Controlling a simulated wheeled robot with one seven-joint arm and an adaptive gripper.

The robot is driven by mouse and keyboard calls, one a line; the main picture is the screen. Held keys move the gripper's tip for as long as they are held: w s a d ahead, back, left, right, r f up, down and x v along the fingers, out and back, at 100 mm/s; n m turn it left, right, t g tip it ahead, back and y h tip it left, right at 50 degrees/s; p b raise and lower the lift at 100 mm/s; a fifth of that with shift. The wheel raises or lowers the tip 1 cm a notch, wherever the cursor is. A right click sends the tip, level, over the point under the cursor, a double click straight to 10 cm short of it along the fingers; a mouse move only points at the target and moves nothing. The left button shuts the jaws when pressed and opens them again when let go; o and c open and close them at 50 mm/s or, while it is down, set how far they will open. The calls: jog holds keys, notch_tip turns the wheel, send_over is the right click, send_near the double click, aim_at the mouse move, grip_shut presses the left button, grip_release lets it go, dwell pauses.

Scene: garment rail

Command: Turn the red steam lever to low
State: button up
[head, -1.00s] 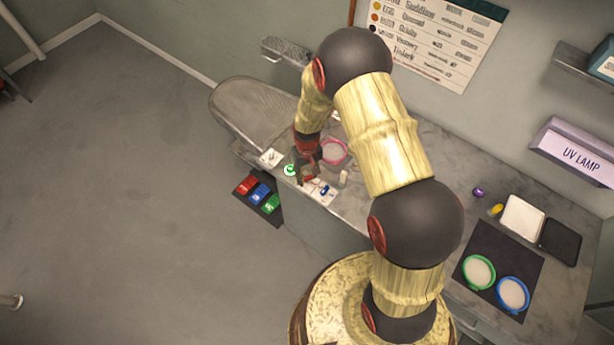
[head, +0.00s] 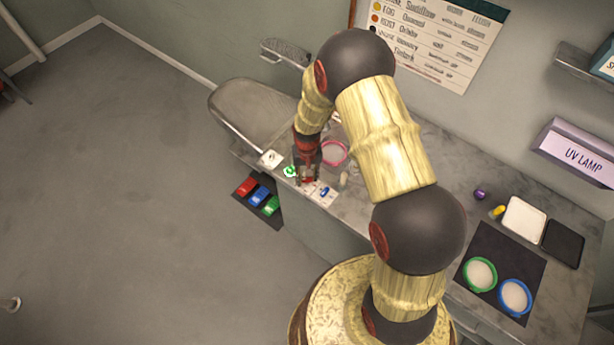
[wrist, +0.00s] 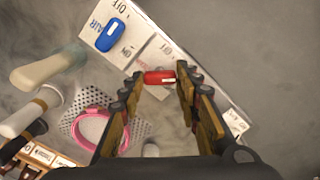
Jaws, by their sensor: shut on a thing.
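The red steam lever (wrist: 160,77) is a small red handle on a white labelled panel (wrist: 158,55). In the wrist view it sits between the fingertips of my gripper (wrist: 160,82), which is shut on it from both sides. In the head view my gripper (head: 308,174) is down at the front edge of the counter and hides most of the lever.
A blue lever (wrist: 112,35) marked AIR is beside the red one; it also shows in the head view (head: 325,191). A pink-rimmed dish (head: 334,153), a pale bottle (wrist: 45,70) and a green knob (head: 290,171) are close by. Red, blue and green pedals (head: 259,195) lie on the floor below.

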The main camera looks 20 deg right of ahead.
aim_at(307, 179)
jog(key=o, duration=1.2)
jog(key=shift+c, duration=0.2)
jog(key=shift+r, duration=0.1)
notch_tip(307, 179, up, 12)
jog(key=s+r+n+t+b, duration=0.1)
jog(key=s+r+t+b, duration=0.1)
jog(key=s+r+b, duration=0.5)
jog(key=s+r+n+t+b, duration=0.1)
jog(key=s+r+t+b, duration=0.2)
jog(key=s+r+b, duration=0.3)
jog(key=s+r, duration=0.5)
jog(key=s, duration=0.5)
jog(key=shift+s+t+b, duration=0.3)
jog(key=shift+b, duration=0.1)
